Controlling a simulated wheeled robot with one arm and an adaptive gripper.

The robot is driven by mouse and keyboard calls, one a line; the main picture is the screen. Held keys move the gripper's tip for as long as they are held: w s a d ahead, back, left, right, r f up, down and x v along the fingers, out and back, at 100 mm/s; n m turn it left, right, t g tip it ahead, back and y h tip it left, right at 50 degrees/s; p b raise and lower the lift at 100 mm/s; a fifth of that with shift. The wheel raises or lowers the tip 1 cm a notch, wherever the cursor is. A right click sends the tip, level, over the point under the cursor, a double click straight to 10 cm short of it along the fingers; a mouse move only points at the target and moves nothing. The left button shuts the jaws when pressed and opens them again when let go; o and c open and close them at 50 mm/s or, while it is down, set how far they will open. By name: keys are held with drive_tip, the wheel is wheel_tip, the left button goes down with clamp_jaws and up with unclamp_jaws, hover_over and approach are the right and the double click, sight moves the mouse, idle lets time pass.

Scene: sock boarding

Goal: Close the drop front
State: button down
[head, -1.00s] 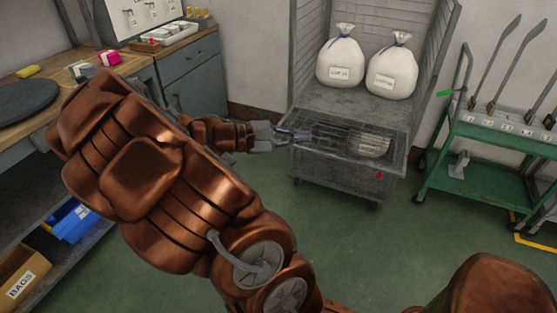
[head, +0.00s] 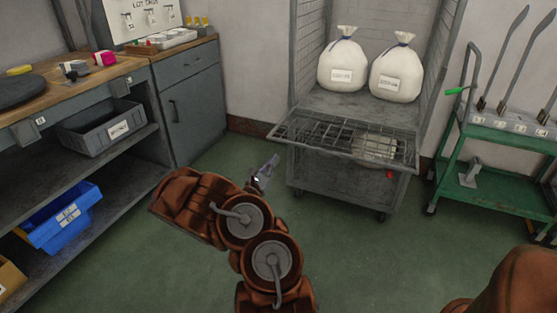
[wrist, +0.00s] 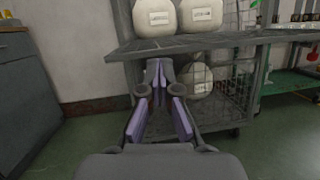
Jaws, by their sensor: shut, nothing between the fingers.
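The drop front (head: 318,128) is a grey wire-mesh panel on the front of a grey cage trolley (head: 330,172). In the head view it juts out toward me, roughly level, below the white bags. In the wrist view a flat grey edge, probably the drop front (wrist: 215,41), crosses above my fingers. My gripper (head: 267,168) is shut and empty, left of the trolley and lower in the picture than the panel, apart from it in the head view. In the wrist view my gripper (wrist: 158,68) points at the trolley's lower mesh, below that edge.
Two white tied bags (head: 342,62) stand on the trolley deck. A pale bag (head: 374,147) shows through the mesh. A green cart (head: 500,140) with upright tools stands on the right. A workbench (head: 100,80) and cabinet (head: 187,110) are on the left. The green floor between is clear.

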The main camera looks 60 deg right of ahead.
wheel_tip(320, 180, down, 8)
drive_tip(key=w+n+t+y+b, duration=0.1)
drive_tip(key=w+n+t, duration=0.1)
drive_tip(key=t, duration=0.1)
drive_tip(key=w+d+r+b, duration=0.1)
drive_tip(key=d+r+b, duration=0.2)
drive_tip(key=d+r, duration=0.3)
drive_tip(key=shift+f+b+x, duration=0.25)
drive_tip(key=shift+b+x, duration=0.15)
drive_tip(key=shift+x, duration=1.35)
drive_tip(key=shift+r, duration=0.15)
